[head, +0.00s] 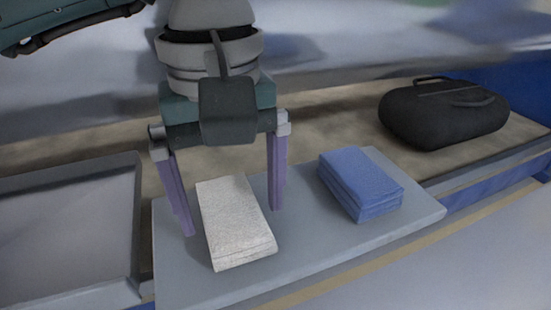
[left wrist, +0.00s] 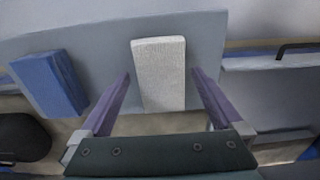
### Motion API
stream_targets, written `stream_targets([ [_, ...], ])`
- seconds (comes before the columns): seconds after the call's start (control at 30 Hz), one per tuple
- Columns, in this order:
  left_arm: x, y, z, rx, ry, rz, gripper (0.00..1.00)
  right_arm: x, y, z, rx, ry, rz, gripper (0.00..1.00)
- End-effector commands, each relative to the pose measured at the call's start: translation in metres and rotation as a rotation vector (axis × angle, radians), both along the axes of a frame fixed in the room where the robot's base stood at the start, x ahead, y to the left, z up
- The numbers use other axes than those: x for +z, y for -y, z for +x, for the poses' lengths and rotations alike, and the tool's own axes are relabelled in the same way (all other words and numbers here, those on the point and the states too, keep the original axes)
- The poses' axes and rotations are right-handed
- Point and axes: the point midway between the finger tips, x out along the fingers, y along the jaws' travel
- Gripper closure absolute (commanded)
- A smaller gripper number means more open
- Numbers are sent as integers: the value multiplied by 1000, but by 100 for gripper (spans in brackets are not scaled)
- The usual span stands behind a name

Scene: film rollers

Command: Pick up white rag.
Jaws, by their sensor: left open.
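The white rag (head: 236,222) is a folded, flat stack lying on a light grey board (head: 300,265) in the head view. It also shows in the left wrist view (left wrist: 160,75), between the fingers. My left gripper (head: 233,222) is open, pointing down, with one purple finger on each side of the rag. In the left wrist view the gripper (left wrist: 160,75) shows a gap between each finger and the rag. Whether the fingertips touch the board cannot be told. My right gripper is not in view.
A folded blue cloth (head: 361,184) lies on the board to the right of the rag. A black case (head: 442,113) with handles stands behind it at the right. A grey tray (head: 140,225) with a raised rim is at the left. The board between the rag and blue cloth is clear.

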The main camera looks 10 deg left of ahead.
Motion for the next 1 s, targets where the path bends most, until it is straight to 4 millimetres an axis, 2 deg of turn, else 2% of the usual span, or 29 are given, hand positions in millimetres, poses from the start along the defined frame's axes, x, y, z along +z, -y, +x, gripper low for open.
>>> stream_targets([
  [0.03, -12, 1, -1, 1, -2, -3, 0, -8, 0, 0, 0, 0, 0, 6],
  [0.07, -15, 1, 0, 1, -2, -3, 0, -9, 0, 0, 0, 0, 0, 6],
  [0.3, -14, 1, 0, 0, 1, -2, 0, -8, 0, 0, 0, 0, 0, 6],
  [0.9, -14, 0, 0, 0, 1, -1, 68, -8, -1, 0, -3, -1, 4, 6],
  [1.0, -14, 0, 0, 0, 1, -1, 74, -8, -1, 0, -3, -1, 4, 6],
])
